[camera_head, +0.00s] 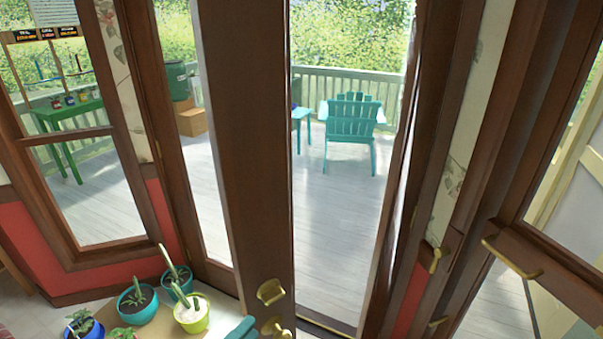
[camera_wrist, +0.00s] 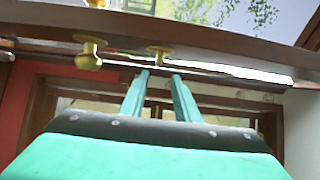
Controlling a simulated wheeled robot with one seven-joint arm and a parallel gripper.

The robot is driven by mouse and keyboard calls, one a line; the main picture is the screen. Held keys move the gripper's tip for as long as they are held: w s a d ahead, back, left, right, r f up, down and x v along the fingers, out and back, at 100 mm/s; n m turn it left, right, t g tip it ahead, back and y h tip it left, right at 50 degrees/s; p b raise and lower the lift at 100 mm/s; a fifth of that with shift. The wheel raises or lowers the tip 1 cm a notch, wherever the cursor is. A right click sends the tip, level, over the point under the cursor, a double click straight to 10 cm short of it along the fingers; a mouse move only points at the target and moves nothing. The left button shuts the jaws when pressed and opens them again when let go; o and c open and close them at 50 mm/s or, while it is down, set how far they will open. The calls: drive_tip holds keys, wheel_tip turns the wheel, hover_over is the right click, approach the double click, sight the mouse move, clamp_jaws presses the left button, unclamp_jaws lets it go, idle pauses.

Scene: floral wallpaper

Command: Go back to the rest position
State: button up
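My gripper (camera_wrist: 158,76) shows in the wrist view with two teal fingers apart and nothing visible between them. A brass knob (camera_wrist: 88,58) and a second brass fitting (camera_wrist: 160,52) on a brown wooden door (camera_wrist: 200,30) lie beyond the fingertips; I cannot tell whether they touch. In the head view the brown door (camera_head: 245,140) stands ajar, with a brass latch plate (camera_head: 270,292) and a knob (camera_head: 275,327) low on it. A small teal piece at the bottom edge beside the knob looks like part of my gripper; the rest is out of frame.
Several potted plants (camera_head: 192,315) stand at the lower left, close to the door. A doorway onto a deck (camera_head: 340,240) lies right of the door, with a teal chair (camera_head: 350,125) outside. Another brass handle (camera_head: 510,258) is on a brown frame at the right.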

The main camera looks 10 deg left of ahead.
drive_tip(key=s+d+r+n+t, duration=0.2)
drive_tip(key=s+d+n+t, duration=0.2)
drive_tip(key=d, duration=0.3)
drive_tip(key=s+d+r+n+t, duration=0.1)
drive_tip(key=s+d+n+t, duration=0.35)
drive_tip(key=d, duration=0.25)
drive_tip(key=s+f+n+g+y, duration=0.4)
drive_tip(key=s+f+n, duration=0.3)
drive_tip(key=f, duration=0.3)
drive_tip(key=s+d+f+n+g+y, duration=0.1)
drive_tip(key=s+f+n+g+y, duration=0.3)
drive_tip(key=s+f+n, duration=0.4)
wheel_tip(320, 180, down, 2)
drive_tip(key=shift+s+f+g+y, duration=0.15)
drive_tip(key=shift+s+g+y, duration=0.15)
drive_tip(key=shift+g, duration=0.35)
